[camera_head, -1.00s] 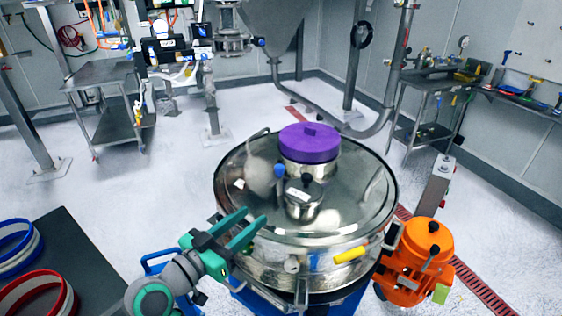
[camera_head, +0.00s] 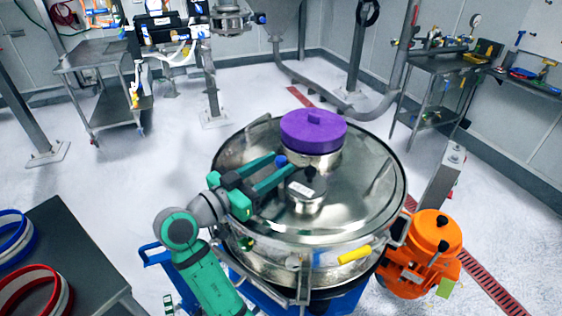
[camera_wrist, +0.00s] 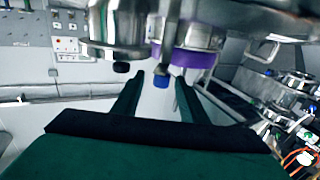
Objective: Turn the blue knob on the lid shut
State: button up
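The blue knob (camera_head: 281,160) is on the shiny round lid (camera_head: 350,190) of the sifter, just left of the small steel cap (camera_head: 303,190) and in front of the purple-topped port (camera_head: 313,132). My gripper (camera_head: 284,167) is over the left part of the lid, its two green fingers pointing at the knob. In the wrist view the fingers (camera_wrist: 159,85) are apart, and the blue knob (camera_wrist: 161,80) appears in the gap near the fingertips. I cannot tell whether either finger touches it. The wrist view looks upside down, with the lid fittings at the top.
An orange motor (camera_head: 432,240) stands right of the sifter. A yellow handle (camera_head: 354,255) sticks out at the sifter's front. A dark table (camera_head: 75,250) with blue-edged and red-edged rings is at lower left. Steel carts stand farther back, with open floor between.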

jog(key=shift+x, duration=1.3)
jog(key=shift+w, duration=0.1)
jog(key=shift+c, duration=0.6)
grip_shut()
